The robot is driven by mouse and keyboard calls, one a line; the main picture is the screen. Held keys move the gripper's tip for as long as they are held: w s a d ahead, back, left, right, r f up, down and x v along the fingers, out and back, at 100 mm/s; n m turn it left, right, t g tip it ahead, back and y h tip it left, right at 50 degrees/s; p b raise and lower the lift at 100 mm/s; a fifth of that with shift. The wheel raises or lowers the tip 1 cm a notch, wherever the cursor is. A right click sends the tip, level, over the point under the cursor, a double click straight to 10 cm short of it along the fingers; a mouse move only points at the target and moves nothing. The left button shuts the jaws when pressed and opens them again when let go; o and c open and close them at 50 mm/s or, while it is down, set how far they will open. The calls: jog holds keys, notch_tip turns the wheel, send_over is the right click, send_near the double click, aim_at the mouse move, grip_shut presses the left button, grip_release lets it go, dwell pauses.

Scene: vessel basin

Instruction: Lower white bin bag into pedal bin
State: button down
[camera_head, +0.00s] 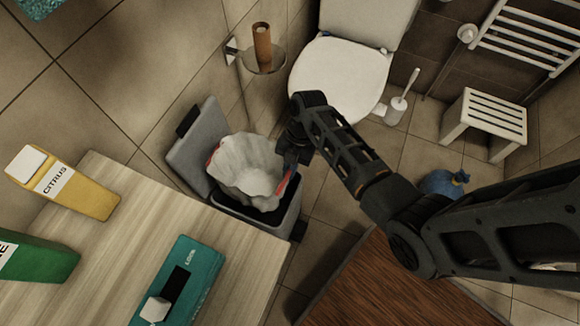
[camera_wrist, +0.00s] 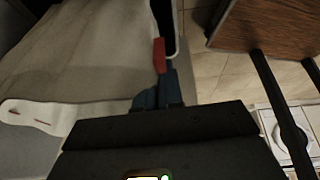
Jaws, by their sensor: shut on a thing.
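The white bin bag (camera_head: 245,165) is spread open with its mouth up, partly inside the open grey pedal bin (camera_head: 285,212). The bin's lid (camera_head: 198,137) is tilted back to the left. A red tab shows on the bag's rim on either side. My gripper (camera_head: 290,160) is at the right rim, shut on the bag by its red tab. In the wrist view the bag (camera_wrist: 85,55) fills the left, with the red tab (camera_wrist: 159,55) just beyond my fingertips (camera_wrist: 158,92). The bag's lower part is hidden inside the bin.
A wooden counter (camera_head: 110,225) with a yellow citrus carton (camera_head: 65,185), a green carton (camera_head: 35,260) and a teal box (camera_head: 180,280) is at lower left. A toilet (camera_head: 340,75), a paper-roll holder (camera_head: 263,60) and a brown wooden top (camera_head: 400,290) surround the bin. A white stool (camera_head: 485,120) stands right.

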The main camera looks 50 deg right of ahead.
notch_tip(320, 180, down, 15)
jog(key=b, duration=1.1)
jog(key=shift+r+b, duration=0.15)
jog(key=shift+b, duration=0.2)
dwell(1.2)
jog(key=c, duration=1.2)
grip_release()
jog(key=shift+s, duration=0.1)
jog(key=shift+c, duration=0.5)
jog(key=o, duration=0.4)
jog(key=shift+o, duration=0.2)
jog(key=shift+s, duration=0.1)
notch_tip(320, 180, up, 9)
jog(key=p, duration=0.8)
jog(key=shift+w, duration=0.2)
dwell(0.4)
